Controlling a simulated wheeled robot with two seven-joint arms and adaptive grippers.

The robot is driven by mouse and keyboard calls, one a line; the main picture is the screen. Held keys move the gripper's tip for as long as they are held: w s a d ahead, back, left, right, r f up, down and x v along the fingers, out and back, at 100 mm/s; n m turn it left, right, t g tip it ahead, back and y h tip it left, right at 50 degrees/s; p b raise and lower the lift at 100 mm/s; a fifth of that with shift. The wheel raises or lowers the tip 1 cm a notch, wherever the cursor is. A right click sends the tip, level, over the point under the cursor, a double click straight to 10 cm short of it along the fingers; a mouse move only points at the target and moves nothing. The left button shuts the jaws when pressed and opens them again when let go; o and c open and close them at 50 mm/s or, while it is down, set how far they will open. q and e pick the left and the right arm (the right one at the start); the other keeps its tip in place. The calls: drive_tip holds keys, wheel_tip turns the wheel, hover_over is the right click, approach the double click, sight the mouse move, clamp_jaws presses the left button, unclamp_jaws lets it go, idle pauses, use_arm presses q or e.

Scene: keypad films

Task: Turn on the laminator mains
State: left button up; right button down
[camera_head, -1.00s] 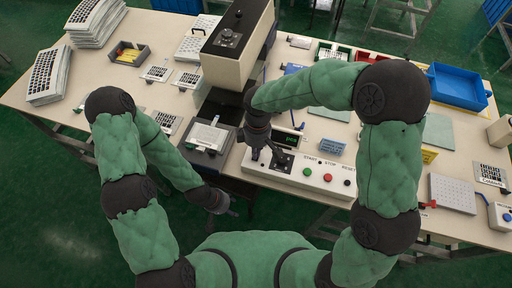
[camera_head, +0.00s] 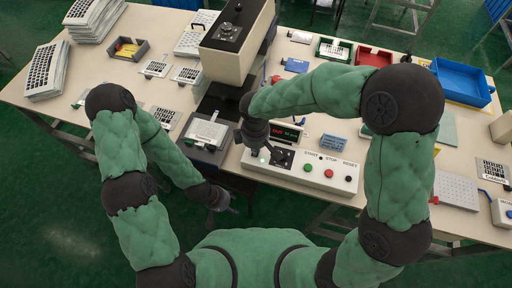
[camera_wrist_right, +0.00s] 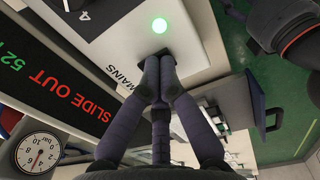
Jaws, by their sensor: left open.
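The laminator (camera_head: 238,62) is a tall cream machine with a control box (camera_head: 310,182) in front. My right gripper (camera_head: 253,150) is over the box's left end. In the right wrist view its fingers (camera_wrist_right: 155,65) are together at a dark switch recess beside the word MAINS; they hide most of the switch, and contact is unclear. A round lamp (camera_wrist_right: 159,25) beside it glows green. The display (camera_wrist_right: 62,88) is lit, showing red SLIDE OUT and green digits. My left gripper (camera_head: 230,208) is open and empty, low in front of the table edge.
Green, red and black buttons (camera_head: 328,173) line the control box, with a black dial panel (camera_head: 281,157) left of them. A dark press bed (camera_head: 206,135) lies left of it. A blue tray (camera_head: 462,84) stands at right. A dial gauge (camera_wrist_right: 38,154) shows at lower left.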

drive_tip(key=shift+s+f, duration=0.3)
drive_tip(key=shift+f, duration=0.25)
drive_tip(key=shift+w+d+r, duration=0.1)
drive_tip(key=shift+w, duration=0.25)
drive_tip(key=shift+w+r+p, duration=0.2)
drive_tip(key=shift+r+p, duration=0.15)
drive_tip(key=shift+p, duration=0.25)
drive_tip(key=r+p, duration=0.2)
drive_tip(key=r, duration=0.1)
drive_tip(key=r+p, duration=0.1)
drive_tip(key=shift+s+r+p, duration=0.25)
drive_tip(key=shift+r+p, duration=0.15)
wheel_tip(320, 180, up, 9)
drive_tip(key=p, duration=0.2)
drive_tip(key=shift+r, duration=0.2)
